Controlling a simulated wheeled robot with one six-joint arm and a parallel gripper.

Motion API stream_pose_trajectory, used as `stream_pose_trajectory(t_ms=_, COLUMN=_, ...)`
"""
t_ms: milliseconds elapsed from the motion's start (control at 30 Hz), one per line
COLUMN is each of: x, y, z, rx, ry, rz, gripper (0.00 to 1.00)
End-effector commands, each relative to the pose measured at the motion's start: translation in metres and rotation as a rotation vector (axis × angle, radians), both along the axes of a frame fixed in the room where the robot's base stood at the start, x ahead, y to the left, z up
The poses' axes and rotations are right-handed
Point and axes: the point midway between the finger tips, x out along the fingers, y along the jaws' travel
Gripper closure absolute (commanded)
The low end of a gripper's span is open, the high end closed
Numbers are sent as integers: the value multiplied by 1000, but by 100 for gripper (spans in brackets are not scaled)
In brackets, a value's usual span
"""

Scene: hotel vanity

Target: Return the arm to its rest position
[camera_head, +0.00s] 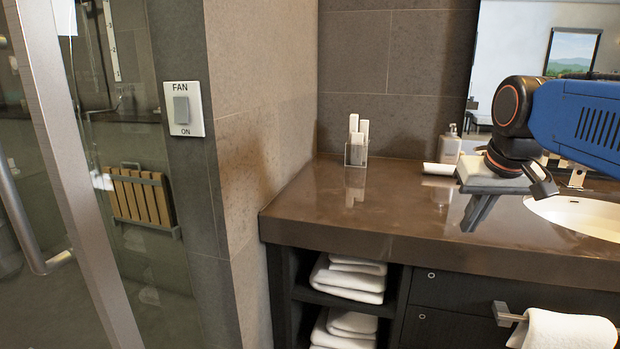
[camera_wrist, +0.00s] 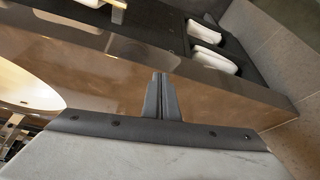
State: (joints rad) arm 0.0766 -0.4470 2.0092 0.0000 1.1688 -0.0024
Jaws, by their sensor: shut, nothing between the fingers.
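My gripper (camera_head: 470,222) is at the right in the head view, in front of the vanity counter (camera_head: 290,208) and pointing down and left. My blue arm link reaches in from the right edge. In the wrist view the two fingers of my gripper (camera_wrist: 161,76) lie together, with nothing between them. Behind them, the counter's brown surface (camera_wrist: 215,92) fills the middle of the picture. I cannot tell the exact gap between the fingertips and the counter.
The sink (camera_head: 585,212) is right. Towels (camera_head: 348,283) fill shelves below; another towel (camera_head: 562,330) hangs on a bar. A fan switch (camera_head: 182,109) is on the left wall.

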Motion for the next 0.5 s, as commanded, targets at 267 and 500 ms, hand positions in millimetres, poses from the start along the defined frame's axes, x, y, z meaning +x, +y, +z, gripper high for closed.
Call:
stream_pose_trajectory(t_ms=267, x=-90, y=19, z=-98, rx=0, ry=-3, rz=43, gripper=100)
stream_pose_trajectory(t_ms=500, x=-144, y=28, z=-171, rx=-1, ry=-3, rz=69, gripper=100)
